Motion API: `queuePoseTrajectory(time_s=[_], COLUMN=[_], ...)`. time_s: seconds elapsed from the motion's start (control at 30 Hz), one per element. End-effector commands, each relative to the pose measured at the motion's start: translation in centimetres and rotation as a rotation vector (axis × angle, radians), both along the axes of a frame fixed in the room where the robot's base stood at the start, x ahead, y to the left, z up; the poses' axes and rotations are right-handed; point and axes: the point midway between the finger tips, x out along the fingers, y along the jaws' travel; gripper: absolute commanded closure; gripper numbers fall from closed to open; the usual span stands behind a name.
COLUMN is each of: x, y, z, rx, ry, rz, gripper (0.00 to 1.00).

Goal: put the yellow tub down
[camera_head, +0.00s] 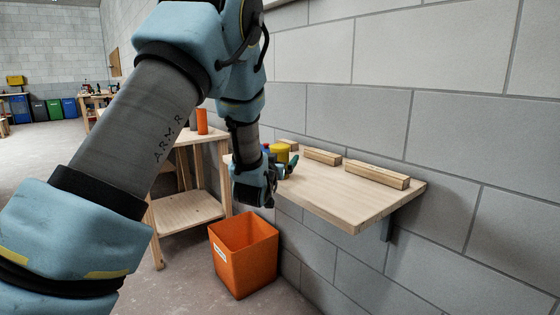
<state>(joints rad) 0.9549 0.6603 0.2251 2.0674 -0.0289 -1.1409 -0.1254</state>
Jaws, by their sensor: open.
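The yellow tub (281,150) stands upright at the far left end of the wall shelf (345,205), as far as I can see. My gripper (272,172) is open, just in front of the tub at the shelf's left end. It hides the tub's lower part, so I cannot tell whether the fingers touch the tub.
Wooden battens (376,174) lie along the wall at the back of the shelf. A small dark green thing (293,162) is beside the tub. An orange bin (245,255) stands on the floor below. The shelf's front right is clear.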

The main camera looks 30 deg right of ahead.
Motion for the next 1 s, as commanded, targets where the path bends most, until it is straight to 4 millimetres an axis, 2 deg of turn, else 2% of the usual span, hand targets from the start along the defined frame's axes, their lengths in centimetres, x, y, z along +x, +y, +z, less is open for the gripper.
queuePoseTrajectory(time_s=[0.1,0.9,1.0], x=[-0.01,-0.03,-0.03], y=[0.02,0.04,0.04], z=[0.0,0.02,0.02], rx=[0.0,0.0,0.0], ry=[0.0,0.0,0.0], rz=[0.0,0.0,0.0], gripper=[0.01,0.91,1.0])
